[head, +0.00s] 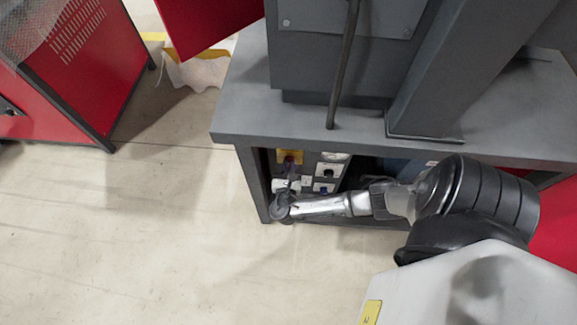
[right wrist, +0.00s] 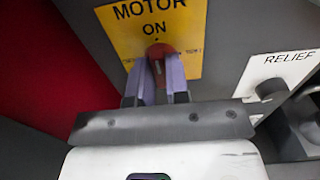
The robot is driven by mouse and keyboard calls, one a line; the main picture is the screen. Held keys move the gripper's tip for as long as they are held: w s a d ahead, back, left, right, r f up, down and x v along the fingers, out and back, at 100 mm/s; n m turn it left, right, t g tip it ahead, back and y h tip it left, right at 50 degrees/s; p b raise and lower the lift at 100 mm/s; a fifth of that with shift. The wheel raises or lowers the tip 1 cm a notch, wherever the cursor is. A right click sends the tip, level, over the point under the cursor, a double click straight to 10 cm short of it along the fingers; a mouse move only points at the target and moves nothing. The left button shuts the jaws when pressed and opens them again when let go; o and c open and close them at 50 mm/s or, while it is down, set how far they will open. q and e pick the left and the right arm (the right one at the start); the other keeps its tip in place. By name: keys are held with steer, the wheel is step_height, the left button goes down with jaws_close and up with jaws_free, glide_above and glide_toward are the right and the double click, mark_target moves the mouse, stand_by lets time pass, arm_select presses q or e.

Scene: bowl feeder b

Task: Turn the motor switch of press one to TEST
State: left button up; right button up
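The motor switch is a red knob (right wrist: 157,52) on a yellow plate (right wrist: 190,20) marked MOTOR, with ON above the knob and small, blurred lettering at its sides. Its grip bar looks about upright in the right wrist view. My right gripper (right wrist: 158,72) has its two purple fingers on either side of this bar, close against it, and looks shut on it. In the head view the yellow plate (head: 289,156) shows small under the bench, with my right gripper (head: 290,180) in front of it. My left gripper is not in view.
A RELIEF plate with a black knob (right wrist: 270,89) is to the right of the motor plate. The panel sits under the grey bench top (head: 235,120), beside its leg (head: 252,180). A red cabinet (head: 75,90) stands at left. The floor (head: 130,240) in front is clear.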

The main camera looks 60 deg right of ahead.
jaws_close()
